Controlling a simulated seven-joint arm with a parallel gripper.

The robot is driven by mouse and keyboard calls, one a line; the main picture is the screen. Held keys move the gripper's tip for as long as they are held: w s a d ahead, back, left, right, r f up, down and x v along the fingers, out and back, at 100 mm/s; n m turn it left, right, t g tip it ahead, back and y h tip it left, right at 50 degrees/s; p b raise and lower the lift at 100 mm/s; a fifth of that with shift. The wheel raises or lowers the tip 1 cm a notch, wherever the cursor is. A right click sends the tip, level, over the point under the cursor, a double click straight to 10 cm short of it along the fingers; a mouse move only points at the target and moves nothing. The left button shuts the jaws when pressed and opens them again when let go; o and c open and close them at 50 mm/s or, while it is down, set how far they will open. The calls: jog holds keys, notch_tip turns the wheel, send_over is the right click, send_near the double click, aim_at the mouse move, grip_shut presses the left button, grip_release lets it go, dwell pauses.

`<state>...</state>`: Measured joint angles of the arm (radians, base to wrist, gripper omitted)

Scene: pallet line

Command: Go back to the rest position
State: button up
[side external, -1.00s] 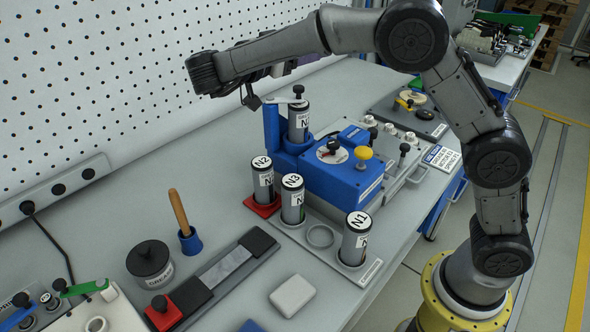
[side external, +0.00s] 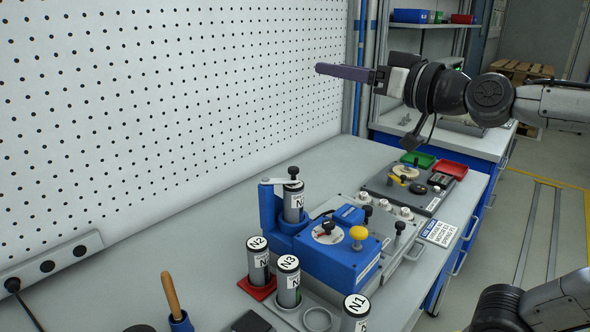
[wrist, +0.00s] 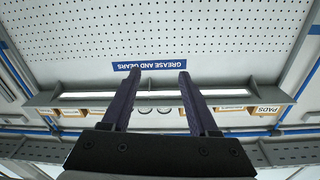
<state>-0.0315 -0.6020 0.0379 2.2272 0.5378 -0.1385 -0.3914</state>
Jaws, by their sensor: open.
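My gripper (side external: 345,72) is raised high above the far part of the bench, pointing left toward the perforated wall, well clear of everything. In the wrist view my gripper (wrist: 150,80) shows two purple fingers spread apart with nothing between them. Beyond them are the perforated wall and an upside-down sign reading GREASE AND GEARS (wrist: 155,67).
Below stands a blue device (side external: 335,255) with a grey cylinder in its holder (side external: 293,205). Cylinders N2 (side external: 258,265), N3 (side external: 288,285) and N1 (side external: 355,318) stand upright in front. A green tray (side external: 418,159) and a red tray (side external: 450,170) lie farther back.

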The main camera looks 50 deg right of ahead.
jog(key=s+f+n+g, duration=0.1)
jog(key=s+f+g, duration=0.5)
jog(key=f, duration=0.7)
jog(key=s+f+n+g, duration=0.1)
jog(key=s+f+g, duration=0.5)
jog(key=s+f, duration=0.5)
notch_tip(320, 180, down, 2)
jog(key=shift+a+f+g+y, duration=0.1)
jog(key=shift+a+g+y, duration=0.2)
jog(key=shift+g, duration=0.1)
